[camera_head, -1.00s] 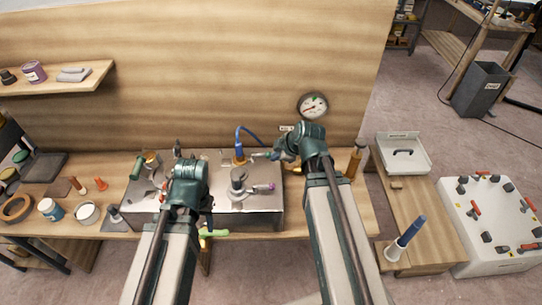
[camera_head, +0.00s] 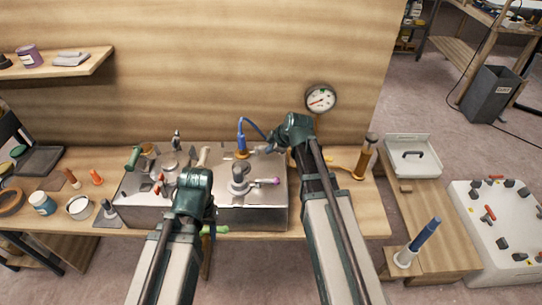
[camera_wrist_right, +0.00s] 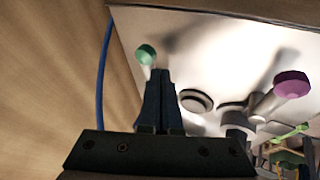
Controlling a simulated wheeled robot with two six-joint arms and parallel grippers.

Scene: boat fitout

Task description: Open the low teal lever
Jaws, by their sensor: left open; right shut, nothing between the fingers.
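In the right wrist view a teal-green knob (camera_wrist_right: 146,54), which looks like the end of the low teal lever, sits just beyond my right fingertips. My right gripper (camera_wrist_right: 158,78) is shut and empty; I cannot tell whether it touches the knob. In the head view my right gripper (camera_head: 264,149) is over the back right of the metal box (camera_head: 255,217), and the teal knob cannot be made out there. My left gripper (camera_head: 207,215) is at the box's front, mostly hidden by its own wrist; its fingers are hard to see.
A purple-tipped lever (camera_head: 266,182) stands on the box's right part, and it also shows in the wrist view (camera_wrist_right: 291,85). A dark green handle (camera_head: 133,157) is at the left. A blue hose (camera_head: 241,132) rises behind. A gauge (camera_head: 320,98) is on the wall.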

